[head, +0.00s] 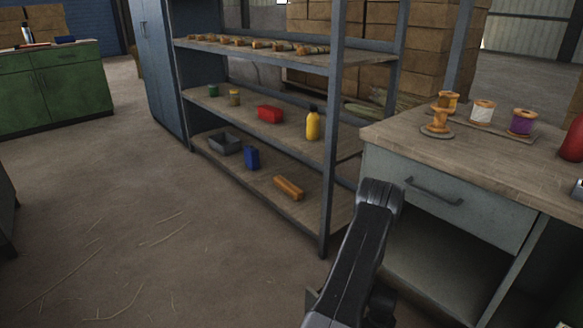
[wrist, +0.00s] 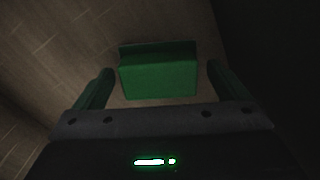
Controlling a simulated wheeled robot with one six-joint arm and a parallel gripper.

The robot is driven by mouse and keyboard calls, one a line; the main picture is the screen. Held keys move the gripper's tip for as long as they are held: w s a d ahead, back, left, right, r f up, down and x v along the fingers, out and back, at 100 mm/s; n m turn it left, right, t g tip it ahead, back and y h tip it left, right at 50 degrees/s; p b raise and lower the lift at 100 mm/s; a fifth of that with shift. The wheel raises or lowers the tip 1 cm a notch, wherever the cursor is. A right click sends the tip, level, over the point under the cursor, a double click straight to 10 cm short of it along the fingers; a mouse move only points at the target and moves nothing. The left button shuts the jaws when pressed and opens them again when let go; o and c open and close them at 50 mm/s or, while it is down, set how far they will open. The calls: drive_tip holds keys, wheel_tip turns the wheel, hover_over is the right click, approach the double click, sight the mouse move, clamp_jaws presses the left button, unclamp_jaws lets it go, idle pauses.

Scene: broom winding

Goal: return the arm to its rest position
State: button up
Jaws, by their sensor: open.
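My gripper (wrist: 159,72) shows in the wrist view with its two dark green-tinted fingers spread wide apart. It is open, and nothing is held in it. A green box-like shape (wrist: 158,80) shows between and beyond the fingers; I cannot tell what it is or how far off it lies. In the head view my dark arm rises from the bottom, right of centre, in front of the shelf and the workbench. The gripper itself cannot be made out in that view.
A metal shelf (head: 333,130) with several small items stands behind my arm. A workbench (head: 445,150) with spools, including a purple one (head: 523,122), is close on the right. A green cabinet (head: 50,90) stands far left. The floor (head: 150,225) at left is open, with scattered straw.

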wheel_tip(320, 180, up, 12)
drive_tip(key=p, duration=0.4)
wheel_tip(320, 180, down, 13)
drive_tip(key=b, duration=0.5)
wheel_tip(320, 180, up, 11)
drive_tip(key=p, duration=0.4)
drive_tip(key=w+a+r+m+p, duration=0.1)
drive_tip(key=w+a+r+p, duration=0.1)
drive_tip(key=a+r+p, duration=1.1)
drive_tip(key=w+a+r+m+p, duration=0.2)
drive_tip(key=a+r+p, duration=1.2)
drive_tip(key=r, duration=0.7)
drive_tip(key=shift+w+m+p, duration=0.3)
drive_tip(key=shift+w+p, duration=0.15)
drive_tip(key=shift+p, duration=1.3)
drive_tip(key=shift+r, duration=0.1)
